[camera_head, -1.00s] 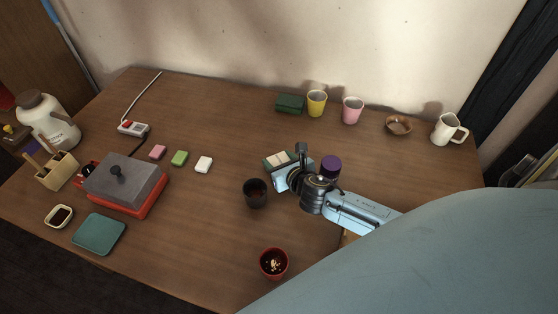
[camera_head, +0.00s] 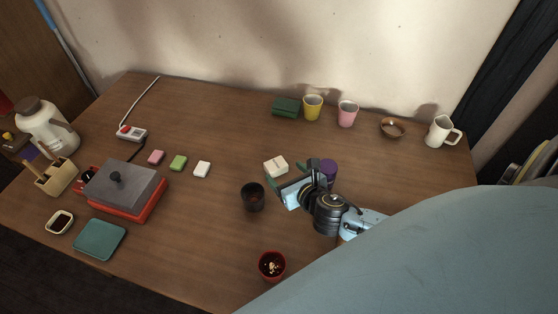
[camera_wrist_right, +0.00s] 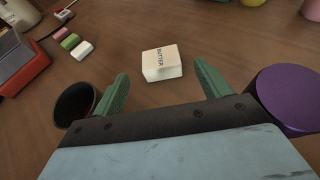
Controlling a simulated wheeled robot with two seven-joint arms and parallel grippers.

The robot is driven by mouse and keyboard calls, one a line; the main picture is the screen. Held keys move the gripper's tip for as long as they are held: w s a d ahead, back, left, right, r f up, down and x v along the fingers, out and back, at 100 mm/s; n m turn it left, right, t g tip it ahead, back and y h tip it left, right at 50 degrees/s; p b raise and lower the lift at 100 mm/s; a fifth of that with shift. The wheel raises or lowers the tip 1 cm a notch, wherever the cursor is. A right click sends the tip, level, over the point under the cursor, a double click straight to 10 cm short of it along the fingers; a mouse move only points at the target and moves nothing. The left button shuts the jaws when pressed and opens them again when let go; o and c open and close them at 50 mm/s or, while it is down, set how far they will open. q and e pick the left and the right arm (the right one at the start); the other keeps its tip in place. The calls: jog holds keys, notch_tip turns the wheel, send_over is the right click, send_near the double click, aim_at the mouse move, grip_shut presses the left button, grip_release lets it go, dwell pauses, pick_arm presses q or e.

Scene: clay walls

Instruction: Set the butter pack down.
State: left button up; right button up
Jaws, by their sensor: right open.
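The butter pack (camera_head: 276,166) is a small cream block lying on the wooden table, just beyond my right gripper in the head view. In the right wrist view the butter pack (camera_wrist_right: 162,63) shows the word BUTTER on top. My right gripper (camera_head: 295,178) is open, and its green fingers (camera_wrist_right: 160,83) stand apart with nothing between them. The pack lies ahead of the fingertips, apart from both. My left gripper is not in view.
A dark cup (camera_head: 252,198) stands left of my right gripper and a purple-topped container (camera_head: 328,170) stands close on its right. A red cup (camera_head: 271,265) is nearer the front edge.

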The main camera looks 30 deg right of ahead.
jog(key=v, duration=0.4)
jog(key=shift+s, duration=0.15)
jog(key=shift+s+r+p, duration=0.25)
jog(key=shift+s+p, duration=0.05)
jog(key=shift+s, duration=0.1)
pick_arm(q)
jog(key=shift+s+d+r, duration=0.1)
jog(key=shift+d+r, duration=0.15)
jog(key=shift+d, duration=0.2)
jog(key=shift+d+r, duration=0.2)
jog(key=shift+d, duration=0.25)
